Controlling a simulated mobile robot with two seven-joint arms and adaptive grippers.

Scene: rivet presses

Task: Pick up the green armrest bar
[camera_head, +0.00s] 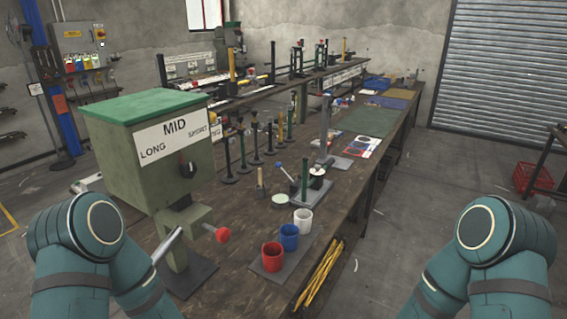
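No object can be told for certain as the green armrest bar. A thin dark green upright bar (305,174) stands on a small bench press near the middle of the workbench (235,240). Further left, a row of upright dark, green and yellow posts (254,143) on round bases stands on the bench; they are small in view. My two teal arms show at the lower left and lower right, but both grippers are outside the picture.
A large green press box labelled MID (115,140) stands at the bench's left. Red (272,257), blue (289,238) and white (303,221) cups stand near the front edge, beside yellow rods (319,275). A red crate (537,178) is on the right floor.

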